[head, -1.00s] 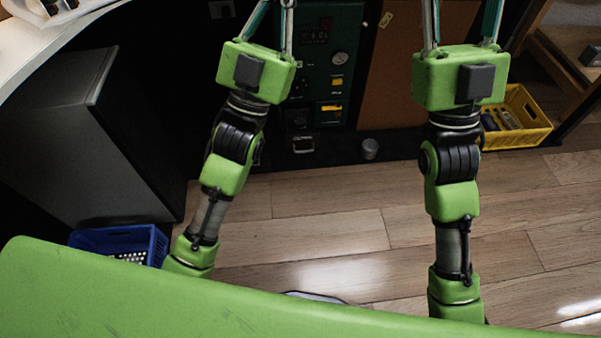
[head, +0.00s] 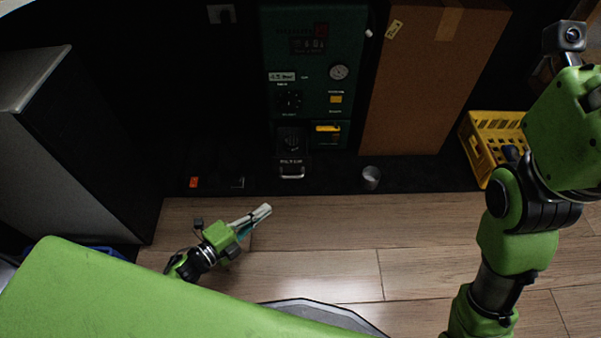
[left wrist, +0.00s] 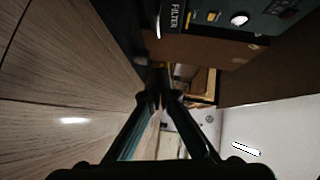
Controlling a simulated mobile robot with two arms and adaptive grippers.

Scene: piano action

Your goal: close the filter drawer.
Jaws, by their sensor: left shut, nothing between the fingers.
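The filter drawer (head: 291,163) juts from the foot of a green machine (head: 315,80) in the head view. It has a FILTER label and a pale bar handle at its front. Its label also shows at the top of the left wrist view (left wrist: 176,14), turned sideways. My left gripper (head: 266,209) is low over the floor, in front and slightly left of the drawer. Its fingers are together and empty, apart from the handle. The closed fingertips also show in the left wrist view (left wrist: 156,97). My right arm is at the right; its fingers are out of frame.
A tall brown cardboard box (head: 415,80) stands right of the machine. A small metal cup (head: 370,177) stands on the dark ledge. A yellow crate (head: 480,150) is further right, and a dark cabinet (head: 90,150) is at left. Wooden floor (head: 320,235) in front is clear.

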